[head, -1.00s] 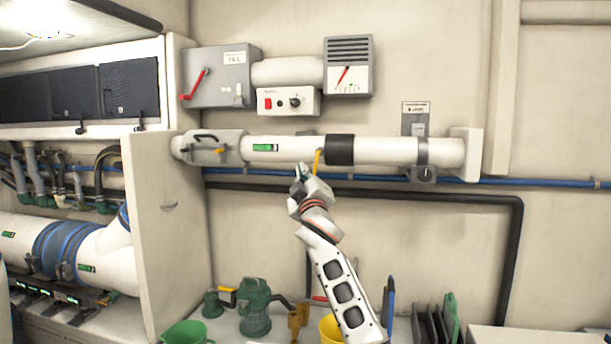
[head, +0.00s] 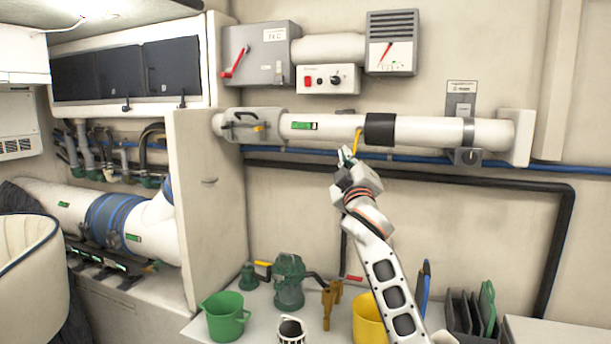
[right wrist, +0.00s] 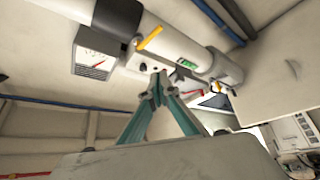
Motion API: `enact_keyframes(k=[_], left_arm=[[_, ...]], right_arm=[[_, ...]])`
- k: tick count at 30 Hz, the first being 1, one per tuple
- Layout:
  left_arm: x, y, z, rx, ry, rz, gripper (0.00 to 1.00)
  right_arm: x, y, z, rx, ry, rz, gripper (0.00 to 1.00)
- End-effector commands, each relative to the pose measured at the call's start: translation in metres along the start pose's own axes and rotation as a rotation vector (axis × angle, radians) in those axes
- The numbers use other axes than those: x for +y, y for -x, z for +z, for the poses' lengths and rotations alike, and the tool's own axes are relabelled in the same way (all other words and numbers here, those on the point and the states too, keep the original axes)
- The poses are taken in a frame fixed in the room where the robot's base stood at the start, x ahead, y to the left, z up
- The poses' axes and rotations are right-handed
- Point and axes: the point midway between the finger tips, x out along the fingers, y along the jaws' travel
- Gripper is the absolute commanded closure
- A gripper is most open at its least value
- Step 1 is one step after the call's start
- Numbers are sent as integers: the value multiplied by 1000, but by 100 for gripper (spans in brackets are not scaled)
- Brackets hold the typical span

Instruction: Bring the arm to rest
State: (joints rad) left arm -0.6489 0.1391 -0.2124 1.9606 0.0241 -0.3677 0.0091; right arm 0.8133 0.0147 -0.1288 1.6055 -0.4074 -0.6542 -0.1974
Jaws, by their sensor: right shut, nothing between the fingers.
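My right arm (head: 388,275) rises from the bottom of the head view. My right gripper (head: 346,156) is at its upper end, just below the white pipe (head: 430,131) on the wall and near the yellow lever (head: 358,140). In the right wrist view the teal fingers (right wrist: 160,85) meet at their tips with nothing between them. The pipe and the yellow lever (right wrist: 150,38) show beyond the fingers there. The head view does not show whether the gripper touches the pipe or lever. My left gripper is not in view.
Below the arm, a bench holds a green jug (head: 225,318), a green pump (head: 289,283), a yellow cup (head: 368,322) and a dark rack (head: 468,315). A black hose (head: 480,179) runs along the wall. A cream seat (head: 30,275) stands at left.

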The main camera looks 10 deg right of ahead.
Motion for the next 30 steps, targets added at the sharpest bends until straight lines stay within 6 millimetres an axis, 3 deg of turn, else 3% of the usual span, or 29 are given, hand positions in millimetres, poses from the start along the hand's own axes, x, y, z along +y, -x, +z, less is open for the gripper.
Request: enact_keyframes(k=[5,8,11,17,21,26,30], left_arm=[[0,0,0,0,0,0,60],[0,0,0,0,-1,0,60],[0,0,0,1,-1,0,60],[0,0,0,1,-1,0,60],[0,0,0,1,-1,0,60],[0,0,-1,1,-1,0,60],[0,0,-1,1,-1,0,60]], right_arm=[[-24,11,17,-11,-11,-35,100],[-63,33,45,-31,-32,-94,100],[-111,66,80,-56,-65,-171,100],[-198,152,146,-122,-146,-326,100],[-249,224,187,-179,-211,-431,100],[-295,317,226,-256,-292,-547,100],[-324,406,255,-336,-367,-643,100]])
